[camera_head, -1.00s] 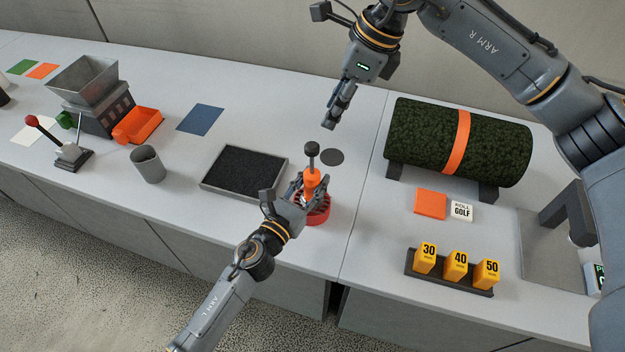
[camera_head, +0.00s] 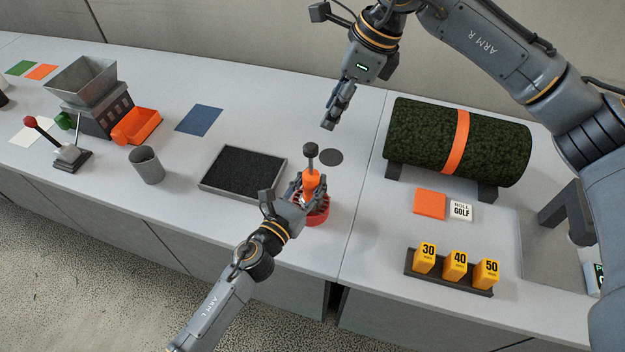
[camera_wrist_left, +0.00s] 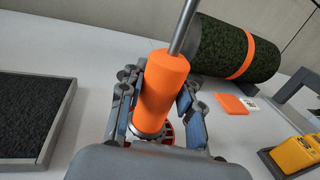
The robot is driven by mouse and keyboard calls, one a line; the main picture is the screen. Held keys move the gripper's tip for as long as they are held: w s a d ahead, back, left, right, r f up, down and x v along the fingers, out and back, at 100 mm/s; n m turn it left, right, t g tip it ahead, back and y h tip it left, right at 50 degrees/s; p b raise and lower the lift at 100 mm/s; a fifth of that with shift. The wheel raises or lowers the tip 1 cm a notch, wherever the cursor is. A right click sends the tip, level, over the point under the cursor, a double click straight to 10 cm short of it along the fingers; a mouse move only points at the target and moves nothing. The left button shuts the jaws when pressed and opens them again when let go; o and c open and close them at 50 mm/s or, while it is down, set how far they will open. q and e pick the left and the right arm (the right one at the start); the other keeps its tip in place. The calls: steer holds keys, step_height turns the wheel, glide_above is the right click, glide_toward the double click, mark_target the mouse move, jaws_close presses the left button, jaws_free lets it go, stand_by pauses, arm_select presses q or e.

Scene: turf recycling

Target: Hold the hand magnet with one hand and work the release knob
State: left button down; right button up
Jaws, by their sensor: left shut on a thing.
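The hand magnet has an orange handle (camera_head: 312,184), a dark release knob (camera_head: 311,149) on a rod at its top, and a red base (camera_head: 319,214). It stands upright on the counter. My left gripper (camera_head: 303,195) is shut around the orange handle; in the left wrist view the fingers (camera_wrist_left: 162,105) lie on both sides of the handle (camera_wrist_left: 160,90), with the metal rod (camera_wrist_left: 184,25) rising above. The knob is out of that view. My right gripper (camera_head: 328,122) hangs above the counter behind the knob, apart from it; its fingers look close together, but their opening is unclear.
A tray of black granules (camera_head: 243,172) lies left of the magnet, and a dark disc (camera_head: 331,157) behind it. A turf roll (camera_head: 420,140) rests at right. A block rack (camera_head: 447,286) stands front right. A grey cup (camera_head: 148,165) and a hopper machine (camera_head: 90,95) stand left.

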mark_target(311, 145)
steer(key=shift+o, duration=0.5)
steer(key=shift+o, duration=0.9)
steer(key=a+r+m+h, duration=0.2)
steer(key=a+r+h, duration=0.1)
steer(key=a+h, duration=0.1)
steer(key=shift+g, duration=0.3)
steer(key=f, duration=1.2)
steer(key=shift+w+f, duration=0.1)
steer(key=shift+w, duration=0.15)
steer(key=shift+c, duration=0.4)
jaws_close()
